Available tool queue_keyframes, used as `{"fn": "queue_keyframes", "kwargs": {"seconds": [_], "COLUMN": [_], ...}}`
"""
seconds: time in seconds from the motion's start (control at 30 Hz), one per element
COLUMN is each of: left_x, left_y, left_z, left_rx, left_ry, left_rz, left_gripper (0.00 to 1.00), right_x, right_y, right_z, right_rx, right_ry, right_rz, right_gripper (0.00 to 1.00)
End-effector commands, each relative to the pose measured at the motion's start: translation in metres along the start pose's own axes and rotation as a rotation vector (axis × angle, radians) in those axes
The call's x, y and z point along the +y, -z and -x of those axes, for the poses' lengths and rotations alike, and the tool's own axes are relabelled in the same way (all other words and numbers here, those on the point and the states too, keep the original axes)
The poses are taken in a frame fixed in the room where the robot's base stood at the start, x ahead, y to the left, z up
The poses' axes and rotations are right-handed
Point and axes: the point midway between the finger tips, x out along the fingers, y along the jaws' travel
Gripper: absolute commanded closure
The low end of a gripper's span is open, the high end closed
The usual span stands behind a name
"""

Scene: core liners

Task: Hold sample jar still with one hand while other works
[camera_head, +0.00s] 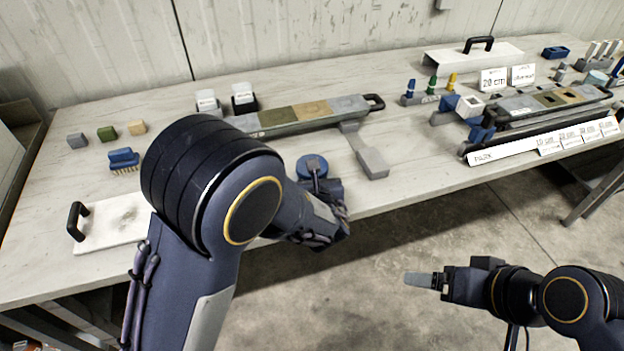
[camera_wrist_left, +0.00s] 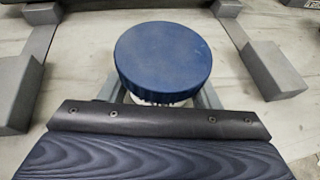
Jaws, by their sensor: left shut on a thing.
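The sample jar, with a round blue lid (camera_head: 312,166), stands near the table's front edge in the head view. In the left wrist view the blue lid (camera_wrist_left: 163,55) fills the upper middle, with a pale ribbed body showing just under it. My left gripper (camera_head: 314,184) is shut on the jar, its grey fingers either side below the lid; my arm hides much of the jar in the head view. My right gripper (camera_head: 420,279) is over the floor in front of the table, away from the jar. Its fingers show side-on, so their opening cannot be told.
A grey bracket (camera_head: 372,162) lies right of the jar. Behind is a long core tray (camera_head: 290,116) with a black handle. A blue brush (camera_head: 123,158) and a white handled board (camera_head: 112,226) are at left. A labelled rack (camera_head: 510,149) stands at right.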

Motion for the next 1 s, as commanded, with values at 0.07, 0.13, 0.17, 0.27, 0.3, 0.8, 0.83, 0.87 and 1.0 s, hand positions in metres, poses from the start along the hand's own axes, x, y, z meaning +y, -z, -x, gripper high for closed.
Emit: {"fn": "queue_keyframes", "kwargs": {"seconds": [0.07,0.13,0.17,0.27,0.3,0.8,0.83,0.87,1.0], "left_x": [0.000,0.000,0.000,0.000,0.000,0.005,0.005,0.006,0.010], "left_y": [0.000,-0.001,-0.001,-0.004,-0.006,-0.070,-0.067,-0.066,-0.067], "left_z": [0.000,0.000,0.000,0.001,0.002,0.086,0.095,0.103,0.138], "left_rx": [-0.001,-0.001,-0.001,-0.002,-0.002,-0.003,-0.002,-0.001,-0.002], "left_ry": [0.000,0.000,0.000,0.001,0.001,0.007,0.008,0.007,0.007], "left_rz": [0.000,0.000,0.001,0.002,0.003,0.006,0.003,0.002,0.001], "left_gripper": [0.67,0.67,0.67,0.67,0.67,0.67,0.67,0.67,0.67], "right_x": [0.000,0.000,0.000,0.000,0.000,-0.005,-0.004,-0.004,-0.005], "right_y": [0.000,0.000,0.000,0.000,0.001,0.006,0.005,0.005,0.005], "right_z": [0.000,0.000,0.000,0.001,0.001,0.011,0.010,0.009,0.010], "right_rx": [0.000,0.000,0.000,0.000,0.000,0.000,0.000,0.000,0.000], "right_ry": [0.000,0.000,0.000,0.000,0.000,0.000,0.000,0.000,0.000], "right_rz": [0.000,0.000,0.000,0.000,0.000,0.000,0.000,0.000,0.000], "right_gripper": [0.15,0.15,0.15,0.15,0.15,0.15,0.15,0.15,0.15]}}
